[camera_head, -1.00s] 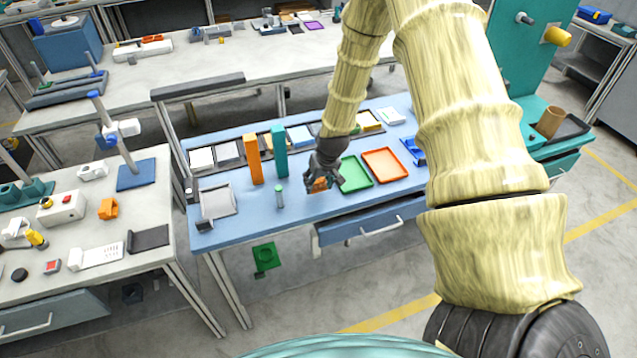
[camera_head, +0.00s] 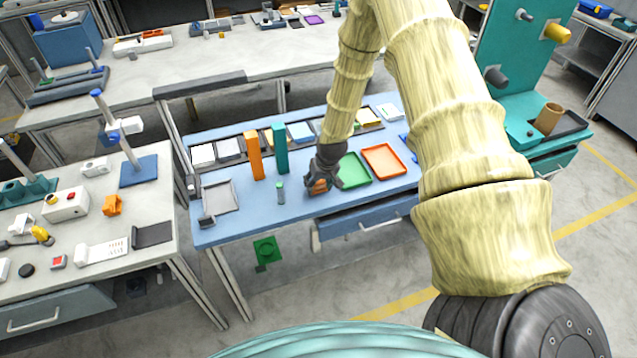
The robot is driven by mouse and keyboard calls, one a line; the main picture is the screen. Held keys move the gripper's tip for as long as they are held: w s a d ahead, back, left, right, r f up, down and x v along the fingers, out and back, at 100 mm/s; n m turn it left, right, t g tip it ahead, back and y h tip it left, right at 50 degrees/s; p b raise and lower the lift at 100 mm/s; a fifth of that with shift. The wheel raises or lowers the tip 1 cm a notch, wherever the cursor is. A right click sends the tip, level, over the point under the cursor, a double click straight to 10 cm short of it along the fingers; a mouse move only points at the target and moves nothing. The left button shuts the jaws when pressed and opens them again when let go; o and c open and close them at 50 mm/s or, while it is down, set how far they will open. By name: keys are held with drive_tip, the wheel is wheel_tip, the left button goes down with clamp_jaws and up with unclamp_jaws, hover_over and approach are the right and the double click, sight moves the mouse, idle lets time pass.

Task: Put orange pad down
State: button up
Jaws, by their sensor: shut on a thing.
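My gripper (camera_head: 318,186) is over the front part of the blue table, left of the green tray. It is shut on a small orange pad (camera_head: 319,187), which shows only partly between the dark fingers. The pad is low, close to the tabletop; I cannot tell whether it touches it. The green tray (camera_head: 353,184) and the orange tray (camera_head: 402,173) lie side by side to the right, both looking empty.
An orange upright block (camera_head: 255,156) and a teal upright block (camera_head: 280,149) stand behind and left of my gripper. A grey tray (camera_head: 234,208) lies at the table's left. A drawer (camera_head: 370,226) is below the front edge.

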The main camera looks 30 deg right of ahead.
drive_tip(key=shift+f, duration=0.1)
drive_tip(key=o, duration=1.1)
drive_tip(key=shift+c, duration=0.2)
drive_tip(key=shift+r, duration=0.25)
drive_tip(key=shift+b+v, duration=1.7)
drive_tip(key=shift+v, duration=4.05)
drive_tip(key=s+a+f+n+g, duration=0.1)
drive_tip(key=s+a+f+g, duration=0.1)
drive_tip(key=s+a+f, duration=1.35)
drive_tip(key=s, duration=0.5)
drive_tip(key=s+a+f+n+g, duration=0.1)
drive_tip(key=s+a+f, duration=0.1)
drive_tip(key=s, duration=0.5)
drive_tip(key=s+a+f, duration=0.3)
drive_tip(key=s+f, duration=0.1)
drive_tip(key=s, duration=0.4)
